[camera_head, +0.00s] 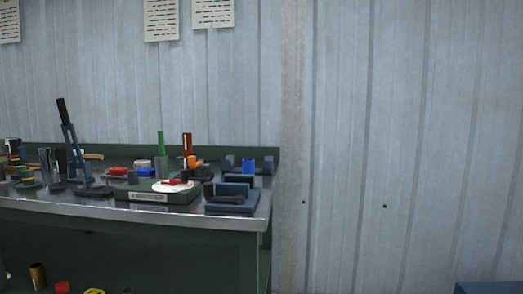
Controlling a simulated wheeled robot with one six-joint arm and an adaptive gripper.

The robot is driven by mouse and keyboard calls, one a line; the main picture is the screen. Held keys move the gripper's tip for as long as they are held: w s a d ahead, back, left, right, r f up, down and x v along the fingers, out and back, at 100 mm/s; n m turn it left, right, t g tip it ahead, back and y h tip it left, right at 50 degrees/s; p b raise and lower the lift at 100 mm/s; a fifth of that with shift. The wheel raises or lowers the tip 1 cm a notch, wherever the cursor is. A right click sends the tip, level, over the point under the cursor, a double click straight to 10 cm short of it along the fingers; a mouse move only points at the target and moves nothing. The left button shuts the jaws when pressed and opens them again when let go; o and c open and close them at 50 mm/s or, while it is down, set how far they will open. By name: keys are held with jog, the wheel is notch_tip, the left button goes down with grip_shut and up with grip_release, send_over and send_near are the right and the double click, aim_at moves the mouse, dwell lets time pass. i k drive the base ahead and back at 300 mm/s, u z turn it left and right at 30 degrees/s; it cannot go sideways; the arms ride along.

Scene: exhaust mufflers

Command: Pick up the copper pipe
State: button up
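I cannot single out the copper pipe for certain in the head view. A copper-brown upright cylinder (38,276) stands low at the left, below the tabletop. A reddish-brown upright piece (187,144) stands at the back of the workbench (235,225), right of a green upright piece (161,143). Both are small in the picture. My gripper is not in view.
The bench top is crowded with small parts, a dark upright tool (70,140), a white round dish (173,186) and a blue-grey holder (232,197). A corrugated wall (400,130) stands behind. A dark blue object (490,287) shows at the lower right.

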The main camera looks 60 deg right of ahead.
aim_at(187, 137)
jog(key=z, duration=1.85)
